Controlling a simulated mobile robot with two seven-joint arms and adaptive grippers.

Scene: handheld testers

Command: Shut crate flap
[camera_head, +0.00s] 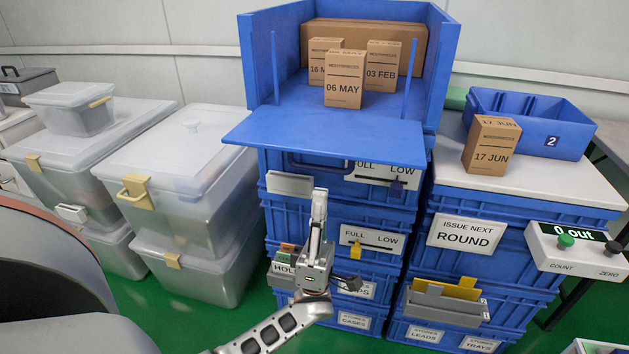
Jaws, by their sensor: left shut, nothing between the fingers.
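The blue crate (248,60) stands on top of a stack of blue crates. Its front flap (330,132) is open, folded down and jutting out toward me at a shallow slope. Inside the crate stand small brown boxes marked 06 MAY (345,80), 03 FEB (382,66) and one partly hidden (318,62), in front of a larger brown box (415,40). My left gripper (320,193) is shut and empty, pointing up, below the flap's front edge in the picture and in front of the lower crates. I cannot tell whether it touches anything. My right gripper is not in view.
At right, a brown box marked 17 JUN (491,146) and a blue bin marked 2 (540,135) stand on a white-topped stack. A counter panel (580,250) is at far right. Clear lidded tubs (185,165) fill the left. Grey chair-like shapes (60,290) are near left.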

